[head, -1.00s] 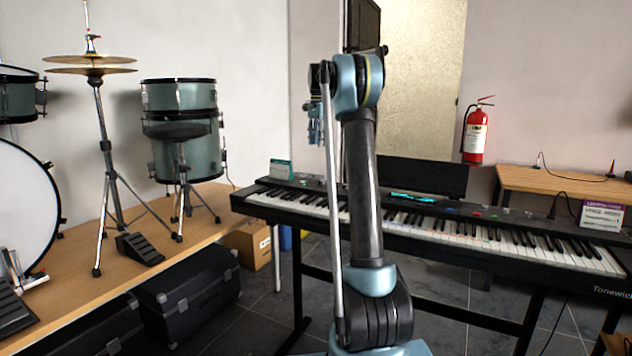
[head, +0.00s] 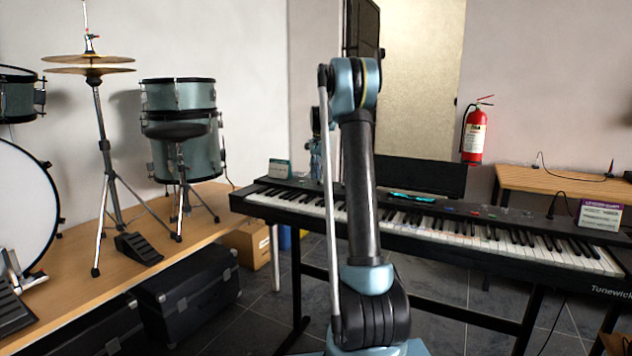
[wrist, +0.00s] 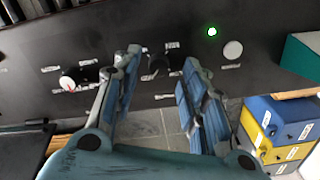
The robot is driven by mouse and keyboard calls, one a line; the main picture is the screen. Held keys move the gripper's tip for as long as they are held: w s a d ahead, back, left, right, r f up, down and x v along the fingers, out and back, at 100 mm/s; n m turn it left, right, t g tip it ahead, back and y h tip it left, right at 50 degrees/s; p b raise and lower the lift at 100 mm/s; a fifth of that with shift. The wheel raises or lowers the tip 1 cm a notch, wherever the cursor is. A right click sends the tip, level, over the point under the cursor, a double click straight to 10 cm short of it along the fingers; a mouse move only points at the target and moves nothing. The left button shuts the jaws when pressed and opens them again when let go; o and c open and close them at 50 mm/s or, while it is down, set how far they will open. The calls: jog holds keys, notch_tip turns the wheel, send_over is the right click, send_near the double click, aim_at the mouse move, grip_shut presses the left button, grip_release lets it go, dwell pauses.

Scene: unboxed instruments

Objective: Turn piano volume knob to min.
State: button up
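The piano (head: 470,240) is a long black keyboard on a stand, crossing the head view behind my arm. In the wrist view its dark panel carries a black knob (wrist: 158,66) and, to the left, a knob with a white cap and red mark (wrist: 70,82). The small labels are too blurred to read, so I cannot tell which knob is volume. My gripper (wrist: 159,64) is open, its two blue fingers on either side of the black knob, with gaps visible to both. In the head view the gripper is mostly hidden behind my arm.
A green light (wrist: 212,31) and a round pale button (wrist: 232,50) sit right of the black knob. A green box (wrist: 302,55) stands at the panel's right end in the wrist view. Yellow and blue boxes (wrist: 284,118) are below. Drums (head: 180,125) stand on a platform at left.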

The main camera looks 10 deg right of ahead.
jog(key=shift+f, duration=0.8)
